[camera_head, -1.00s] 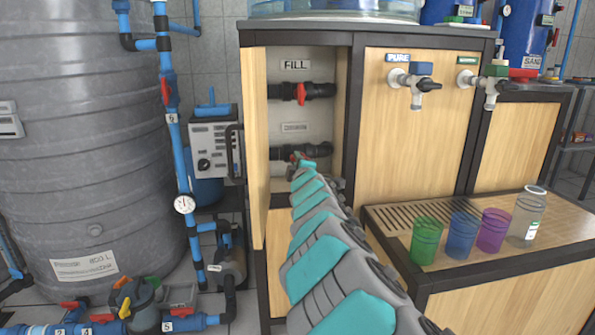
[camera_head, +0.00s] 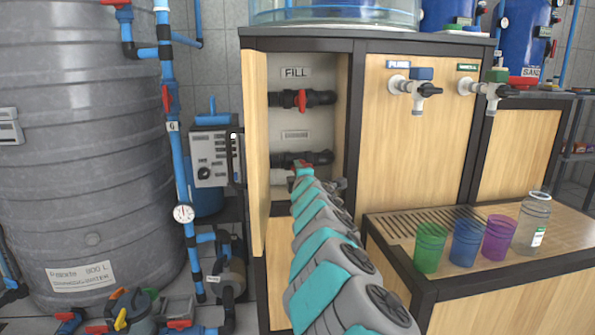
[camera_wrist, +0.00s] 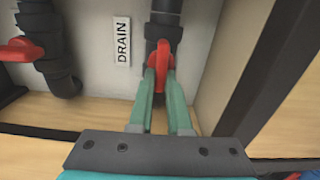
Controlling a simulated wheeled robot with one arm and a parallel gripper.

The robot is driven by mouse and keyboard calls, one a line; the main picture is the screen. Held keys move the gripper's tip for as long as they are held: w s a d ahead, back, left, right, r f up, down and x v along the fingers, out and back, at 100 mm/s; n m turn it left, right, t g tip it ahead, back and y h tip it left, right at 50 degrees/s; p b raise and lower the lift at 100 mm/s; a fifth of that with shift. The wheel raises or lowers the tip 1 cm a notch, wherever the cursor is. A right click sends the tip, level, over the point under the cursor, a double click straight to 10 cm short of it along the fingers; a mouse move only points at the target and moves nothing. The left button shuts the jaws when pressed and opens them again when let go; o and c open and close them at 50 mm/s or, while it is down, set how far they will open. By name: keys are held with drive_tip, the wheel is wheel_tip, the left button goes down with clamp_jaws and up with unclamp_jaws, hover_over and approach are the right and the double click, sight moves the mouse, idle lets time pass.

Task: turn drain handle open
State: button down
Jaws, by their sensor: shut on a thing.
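The drain handle (camera_wrist: 162,62) is a red lever on the dark lower pipe (camera_wrist: 164,20), beside the label "DRAIN" (camera_wrist: 122,40) in the wrist view. My gripper (camera_wrist: 160,85) is shut on the handle, with its two green fingers on either side of it. In the wrist view the handle is seen nearly edge-on, roughly in line with the pipe. In the head view my gripper (camera_head: 302,171) reaches into the open cabinet at the lower pipe (camera_head: 318,157), and it hides most of the drain handle.
The fill valve (camera_head: 301,100), with a red handle, sits above under the label "FILL" (camera_head: 295,72). The cabinet's wooden door (camera_head: 255,150) stands open on the left. A counter (camera_head: 400,222) with several coloured cups is right of my arm. A large grey tank (camera_head: 80,150) stands left.

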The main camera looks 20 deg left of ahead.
drive_tip(key=c, duration=0.9)
unclamp_jaws()
drive_tip(key=shift+a, duration=0.1)
drive_tip(key=shift+o, duration=0.2)
drive_tip(key=shift+s, duration=0.15)
drive_tip(key=p+v, duration=0.1)
drive_tip(key=v, duration=0.6)
drive_tip(key=shift+s, duration=0.25)
drive_tip(key=shift+f, duration=0.1)
